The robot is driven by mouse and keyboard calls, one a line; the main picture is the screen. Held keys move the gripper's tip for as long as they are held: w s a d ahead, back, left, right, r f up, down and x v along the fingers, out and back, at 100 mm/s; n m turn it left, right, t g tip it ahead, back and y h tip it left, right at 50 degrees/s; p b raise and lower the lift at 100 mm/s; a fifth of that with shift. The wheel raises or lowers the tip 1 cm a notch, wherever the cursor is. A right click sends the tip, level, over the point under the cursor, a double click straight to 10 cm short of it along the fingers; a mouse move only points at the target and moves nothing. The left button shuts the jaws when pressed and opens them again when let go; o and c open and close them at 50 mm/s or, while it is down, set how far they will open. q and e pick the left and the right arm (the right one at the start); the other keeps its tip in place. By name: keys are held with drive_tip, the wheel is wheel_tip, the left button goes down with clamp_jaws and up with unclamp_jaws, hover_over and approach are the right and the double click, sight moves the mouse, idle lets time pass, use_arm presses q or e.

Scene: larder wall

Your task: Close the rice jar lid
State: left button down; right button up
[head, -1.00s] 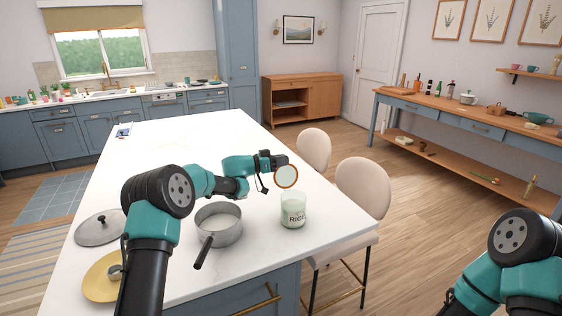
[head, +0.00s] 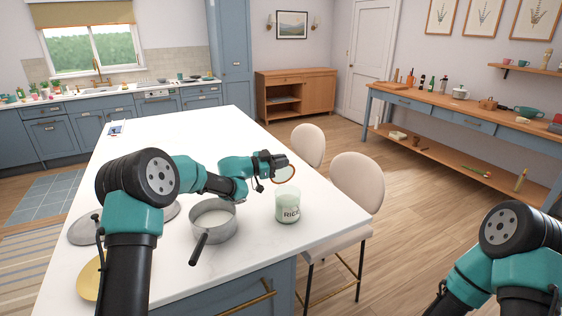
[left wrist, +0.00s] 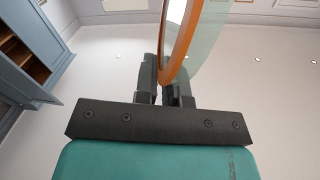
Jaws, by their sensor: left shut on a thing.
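The rice jar (head: 288,205) is a pale green glass jar marked RICE, standing upright on the white island near its right edge. Its top shows no lid on it. My left gripper (head: 276,165) is shut on the round lid (head: 284,175), a clear disc with an orange-brown rim, held tilted just above and behind the jar. In the left wrist view the lid (left wrist: 178,40) stands edge-on between the fingers (left wrist: 168,85). The lid appears apart from the jar. Only the right arm's links show at the lower right; its gripper is out of view.
A grey saucepan (head: 214,222) with a dark handle stands left of the jar. A grey pan lid (head: 84,232) and a yellow plate (head: 89,279) lie further left, partly behind my left arm. Two chairs (head: 357,184) stand along the island's right side.

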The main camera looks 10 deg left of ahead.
use_arm(q)
drive_tip(key=c, duration=1.3)
unclamp_jaws()
drive_tip(key=shift+a, duration=0.1)
drive_tip(key=v, duration=1.7)
drive_tip(key=shift+s, duration=0.1)
drive_tip(key=shift+o, duration=0.6)
drive_tip(key=shift+a, duration=0.1)
